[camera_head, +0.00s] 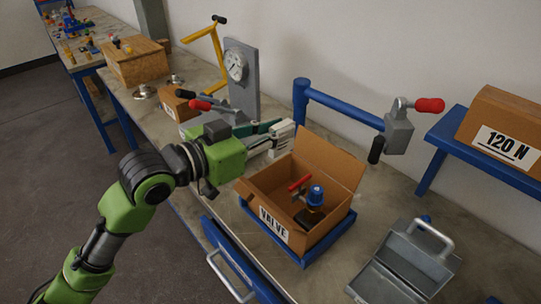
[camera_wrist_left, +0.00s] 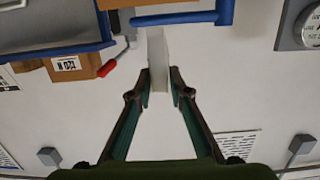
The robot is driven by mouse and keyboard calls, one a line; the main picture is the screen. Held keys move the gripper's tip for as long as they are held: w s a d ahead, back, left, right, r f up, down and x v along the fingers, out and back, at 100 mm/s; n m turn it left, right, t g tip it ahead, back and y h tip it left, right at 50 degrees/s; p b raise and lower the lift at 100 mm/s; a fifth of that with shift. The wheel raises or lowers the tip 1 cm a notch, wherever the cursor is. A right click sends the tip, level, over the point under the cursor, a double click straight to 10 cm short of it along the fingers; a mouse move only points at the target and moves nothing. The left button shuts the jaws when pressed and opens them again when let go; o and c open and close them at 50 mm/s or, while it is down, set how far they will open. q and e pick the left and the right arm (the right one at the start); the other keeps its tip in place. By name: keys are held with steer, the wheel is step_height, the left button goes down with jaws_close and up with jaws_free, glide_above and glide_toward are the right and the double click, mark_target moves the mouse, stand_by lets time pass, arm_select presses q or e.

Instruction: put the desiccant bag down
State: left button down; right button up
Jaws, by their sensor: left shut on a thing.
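My left gripper (camera_head: 268,138) comes in from the left and points right. It is shut on a pale desiccant bag (camera_head: 284,134), held above the bench just left of a raised flap of the open VALVE box. In the left wrist view the fingers (camera_wrist_left: 161,90) pinch the bag (camera_wrist_left: 157,52), which sticks out past the fingertips. The cardboard VALVE box (camera_head: 321,224) holds a blue-topped valve (camera_head: 316,195) with a red handle and a dark piece. My right gripper is not in view.
The box stands in a blue tray (camera_head: 269,243) on the bench. A blue post and bar (camera_head: 343,107) rises behind. An open grey metal case (camera_head: 399,268) lies right. A dial gauge stand (camera_head: 241,80) and red-handled clamp (camera_head: 212,104) stand beyond my arm. A 120 N box (camera_head: 503,132) sits at right.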

arm_select(q)
steer(key=w+a+f+p, duration=0.1)
steer(key=w+a+f, duration=0.1)
steer(key=w+f, duration=0.6)
step_height(320, 180, down, 3)
steer(key=shift+w+r+p, duration=0.15)
steer(key=shift+w+p, duration=0.2)
steer(key=shift+w, duration=0.05)
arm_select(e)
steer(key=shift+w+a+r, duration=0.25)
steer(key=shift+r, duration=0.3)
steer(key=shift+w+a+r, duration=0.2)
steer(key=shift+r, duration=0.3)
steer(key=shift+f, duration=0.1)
arm_select(q)
steer(key=shift+f+b, duration=0.65)
steer(key=shift+b, duration=0.05)
steer(key=c, duration=1.9)
jaws_free()
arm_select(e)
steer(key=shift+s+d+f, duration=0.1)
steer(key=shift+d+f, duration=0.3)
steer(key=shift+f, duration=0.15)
arm_select(q)
steer(key=shift+r, duration=0.1)
